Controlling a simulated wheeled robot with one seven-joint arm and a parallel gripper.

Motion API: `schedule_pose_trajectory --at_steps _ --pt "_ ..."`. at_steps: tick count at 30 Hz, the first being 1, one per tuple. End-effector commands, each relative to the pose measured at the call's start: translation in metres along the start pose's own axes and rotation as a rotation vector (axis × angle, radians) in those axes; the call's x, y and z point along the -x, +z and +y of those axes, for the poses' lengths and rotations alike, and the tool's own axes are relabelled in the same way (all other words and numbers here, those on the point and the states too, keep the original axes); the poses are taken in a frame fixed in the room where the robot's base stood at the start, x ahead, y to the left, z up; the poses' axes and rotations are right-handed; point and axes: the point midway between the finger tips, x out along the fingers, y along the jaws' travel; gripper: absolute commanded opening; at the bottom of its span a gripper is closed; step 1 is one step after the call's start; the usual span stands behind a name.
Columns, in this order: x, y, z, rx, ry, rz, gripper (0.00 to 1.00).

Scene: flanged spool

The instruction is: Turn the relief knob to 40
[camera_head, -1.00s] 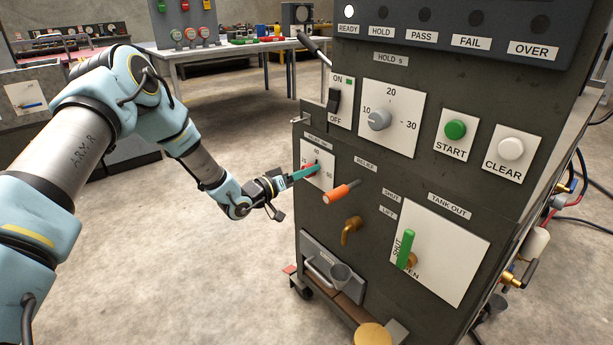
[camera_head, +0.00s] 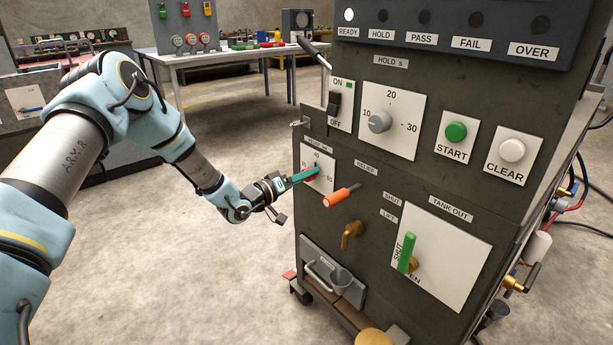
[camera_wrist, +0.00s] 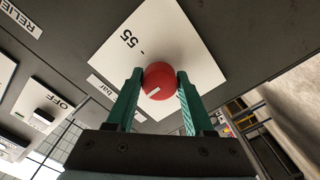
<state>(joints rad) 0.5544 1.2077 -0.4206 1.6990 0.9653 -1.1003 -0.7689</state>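The relief knob is a red round knob (camera_wrist: 160,78) with a short white line on its face. It sits on a white scale plate (camera_wrist: 186,35), where an upside-down 55 is readable in the wrist view. In the head view the plate (camera_head: 328,183) is on the machine's left front, with 40 at its top; my fingers largely cover the knob there. My gripper (camera_wrist: 160,76) has its two green fingers on opposite sides of the knob, seemingly touching it. In the head view my gripper (camera_head: 312,172) reaches the plate from the left. I cannot tell which number the line points to.
An orange-handled lever (camera_head: 337,197) sticks out just right of the plate, with a brass spout (camera_head: 351,231) below it. A green tank valve handle (camera_head: 407,252) is farther right. The hold knob (camera_head: 380,122) and a switch (camera_head: 334,102) are above. Floor left of the machine is clear.

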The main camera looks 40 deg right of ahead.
Motion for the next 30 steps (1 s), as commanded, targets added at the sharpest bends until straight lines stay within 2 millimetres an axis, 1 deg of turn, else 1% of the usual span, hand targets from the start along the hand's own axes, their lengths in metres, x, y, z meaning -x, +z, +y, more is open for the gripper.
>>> schedule_pose_trajectory --at_steps 1,6,13,16,20,27,30 --pt "0.0 0.0 0.0 0.0 0.0 0.0 0.59" --pt "0.0 0.0 0.0 0.0 0.0 0.0 0.78" --pt "0.0 0.0 0.0 -0.001 0.001 0.001 0.78" --pt "0.005 0.0 0.0 0.0 0.0 0.001 0.78" --pt "0.023 0.0 -0.002 0.0 -0.003 0.0 0.78" --pt "0.071 0.0 -0.001 0.0 -0.002 0.001 0.78" --pt "0.087 0.0 -0.001 0.0 -0.002 0.002 0.78"
